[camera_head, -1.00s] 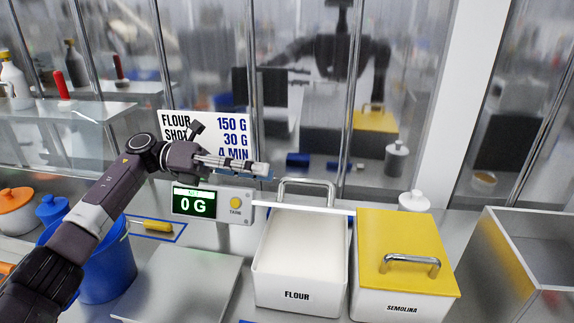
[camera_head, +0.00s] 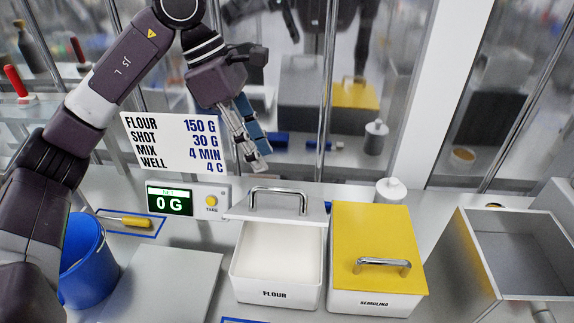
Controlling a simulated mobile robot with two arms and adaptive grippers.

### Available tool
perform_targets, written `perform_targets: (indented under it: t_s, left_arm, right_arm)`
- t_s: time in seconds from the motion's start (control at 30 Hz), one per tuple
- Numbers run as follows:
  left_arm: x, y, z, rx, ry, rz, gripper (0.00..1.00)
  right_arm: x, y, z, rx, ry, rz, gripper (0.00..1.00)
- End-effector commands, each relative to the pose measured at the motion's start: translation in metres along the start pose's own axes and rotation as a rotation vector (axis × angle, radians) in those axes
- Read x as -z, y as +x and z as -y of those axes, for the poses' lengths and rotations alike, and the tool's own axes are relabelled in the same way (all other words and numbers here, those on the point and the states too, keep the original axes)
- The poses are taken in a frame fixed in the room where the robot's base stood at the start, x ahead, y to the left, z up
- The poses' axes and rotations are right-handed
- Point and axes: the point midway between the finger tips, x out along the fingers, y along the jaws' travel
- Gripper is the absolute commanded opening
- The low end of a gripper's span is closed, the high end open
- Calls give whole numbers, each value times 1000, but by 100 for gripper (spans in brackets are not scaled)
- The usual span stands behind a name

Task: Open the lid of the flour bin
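The flour bin (camera_head: 276,284) is a white box marked FLOUR at the front centre. Its top is mostly uncovered and the pale inside shows. Its grey lid (camera_head: 275,211), with a metal bar handle (camera_head: 278,189), lies at the bin's back end; whether it rests on the rim or behind it is unclear. My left gripper (camera_head: 261,160) points down above and behind the lid handle, apart from it. Its grey and blue fingers overlap in this view, so their gap cannot be judged. Nothing shows held in it. My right gripper is not in view.
The semolina bin (camera_head: 374,303), with a yellow lid, stands right beside the flour bin. A scale display (camera_head: 171,201) reads 0 G at left. A blue bucket (camera_head: 88,262) and an open metal box (camera_head: 478,250) flank the counter. A recipe sign (camera_head: 175,142) stands behind.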

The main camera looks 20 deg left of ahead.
Motion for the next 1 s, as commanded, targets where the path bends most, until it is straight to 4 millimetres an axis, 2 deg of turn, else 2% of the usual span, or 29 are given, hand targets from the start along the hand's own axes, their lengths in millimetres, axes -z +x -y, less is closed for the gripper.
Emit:
perform_targets:
  t_s: [0.4, 0.57, 0.8, 1.0]
  left_arm:
    - [-1, 61, 1, 7, -1, 2, 29]
    - [-1, 71, 1, 4, 0, 4, 29]
    - [-1, 73, 1, 4, 0, 4, 29]
    - [-1, 73, 1, 4, 0, 5, 8]
  right_arm:
    - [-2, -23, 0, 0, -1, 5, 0]
    - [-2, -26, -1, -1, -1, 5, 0]
    - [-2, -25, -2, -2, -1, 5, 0]
    - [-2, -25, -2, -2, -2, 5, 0]
